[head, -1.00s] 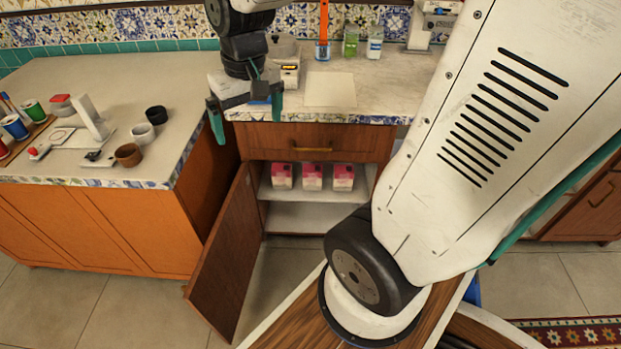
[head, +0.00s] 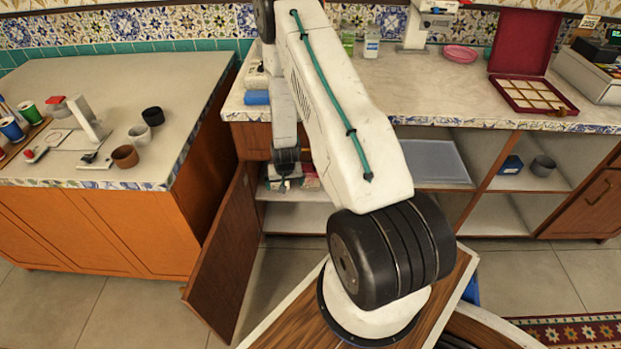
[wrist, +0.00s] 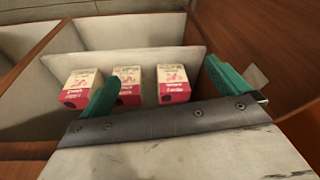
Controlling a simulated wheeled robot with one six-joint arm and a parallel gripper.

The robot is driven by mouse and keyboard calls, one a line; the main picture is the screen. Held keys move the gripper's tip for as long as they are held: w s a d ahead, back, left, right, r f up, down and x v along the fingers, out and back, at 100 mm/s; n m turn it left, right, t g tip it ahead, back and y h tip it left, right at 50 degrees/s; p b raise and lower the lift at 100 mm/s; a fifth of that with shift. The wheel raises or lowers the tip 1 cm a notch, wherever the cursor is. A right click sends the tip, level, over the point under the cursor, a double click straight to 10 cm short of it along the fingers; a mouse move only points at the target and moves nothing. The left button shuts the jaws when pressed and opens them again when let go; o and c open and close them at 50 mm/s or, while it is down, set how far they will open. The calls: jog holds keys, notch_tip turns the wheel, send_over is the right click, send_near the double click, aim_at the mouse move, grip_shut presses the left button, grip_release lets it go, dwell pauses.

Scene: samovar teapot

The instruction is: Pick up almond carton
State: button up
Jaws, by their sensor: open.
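Three pink-and-white cartons stand in a row on the upper shelf of the open cabinet. In the wrist view they are the left carton (wrist: 82,88), middle carton (wrist: 128,85) and right carton (wrist: 173,84); their labels are too small to read surely, so I cannot tell which is almond. My gripper (wrist: 165,84) is open and empty. Its left green finger appears between the left and middle cartons, partly covering the middle one; its right finger appears right of the right carton. In the head view my arm hides most of the cartons, with a pink bit (head: 311,183) showing.
The cabinet door (head: 222,255) stands open on the left. The lower shelf (head: 295,217) looks empty where visible. The counter (head: 460,90) lies above, and open compartments to the right hold a blue box (head: 511,165) and a grey cup (head: 543,166).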

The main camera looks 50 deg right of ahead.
jog(key=s+d+f+m+t+h, duration=0.15)
jog(key=d+f, duration=0.25)
jog(key=f, duration=0.6)
jog(key=t+h, duration=0.6)
jog(key=h, duration=0.2)
send_near(310, 176)
jog(key=shift+m+g, duration=0.25)
jog(key=shift+m, duration=0.2)
jog(key=x, duration=0.5)
jog(key=shift+w+a+f, duration=0.2)
jog(key=shift+f, duration=0.2)
jog(key=shift+w+d, duration=0.15)
jog(key=shift+d, duration=0.1)
jog(key=x, duration=0.7)
jog(key=shift+d+r, duration=0.25)
jog(key=shift+r, duration=0.15)
jog(key=shift+w, duration=0.1)
jog(key=c, duration=1.2)
